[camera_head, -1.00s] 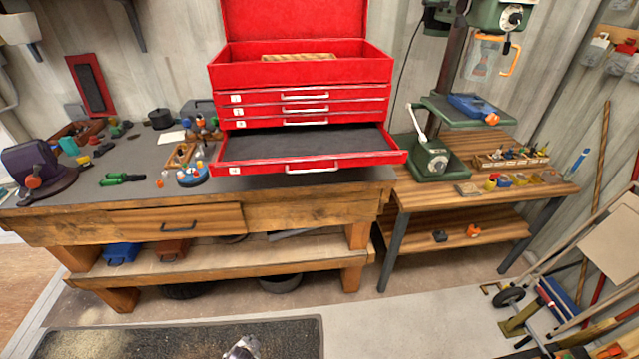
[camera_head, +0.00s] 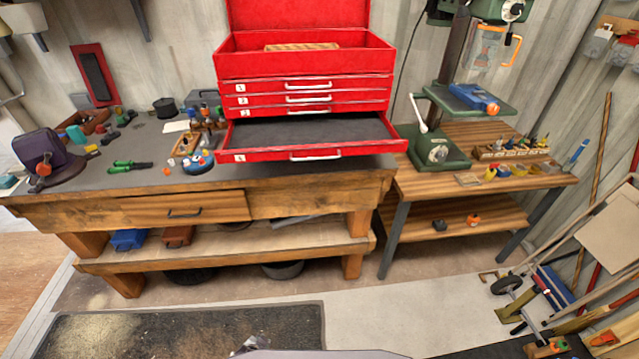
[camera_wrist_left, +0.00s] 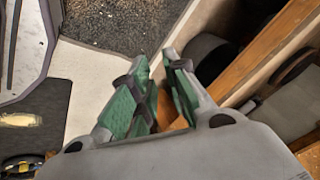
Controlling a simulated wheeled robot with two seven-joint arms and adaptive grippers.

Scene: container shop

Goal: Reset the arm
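My left gripper (camera_wrist_left: 162,88), with green pads on its fingers, shows in the left wrist view. A narrow gap with the wood behind visible lies between the fingers, and I see nothing held. It points down past a wooden beam (camera_wrist_left: 268,52) toward the floor. In the head view only a small grey piece of my own body shows at the bottom edge, and the gripper fingers cannot be made out there. My right gripper is in neither view.
A wooden workbench (camera_head: 130,205) holds a red tool chest (camera_head: 305,65) with its bottom drawer (camera_head: 300,131) pulled out. A drill press (camera_head: 437,150) stands on a side table (camera_head: 400,180). A hand cart (camera_head: 560,275) stands right. Dark mat (camera_head: 180,335) and pale floor lie in front.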

